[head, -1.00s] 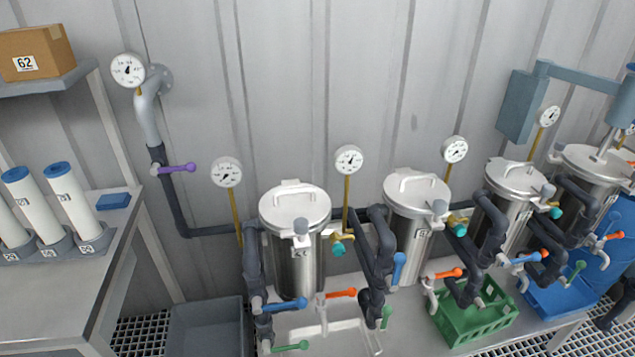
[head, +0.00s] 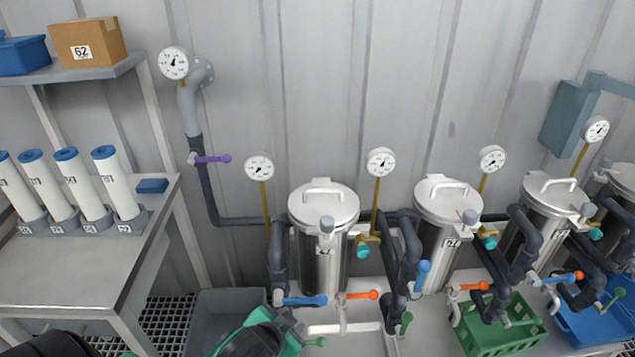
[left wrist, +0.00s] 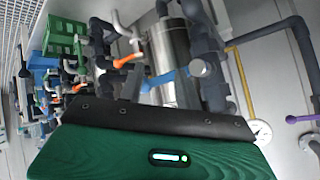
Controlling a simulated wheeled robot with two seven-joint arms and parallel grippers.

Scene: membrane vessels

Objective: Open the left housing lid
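The left housing is a steel vessel (head: 320,258), the leftmost in the row. Its round lid (head: 323,203) with a bar handle on top lies flat and closed over it. A grey knob (head: 327,223) sits at the lid's front edge. A green and black part of my left arm (head: 252,335) shows at the bottom of the head view, below and left of this vessel and apart from the lid. In the left wrist view a green and black body fills the bottom, with a steel vessel (left wrist: 172,62) beyond it. My right gripper is not seen.
Gauges, dark pipes and a blue valve handle (head: 305,300) crowd the vessel's left and front. An orange handle (head: 362,295) is in front. More lidded vessels (head: 449,200) stand to the right. A bench (head: 75,270) with white cartridges is at left. Above the lid is clear.

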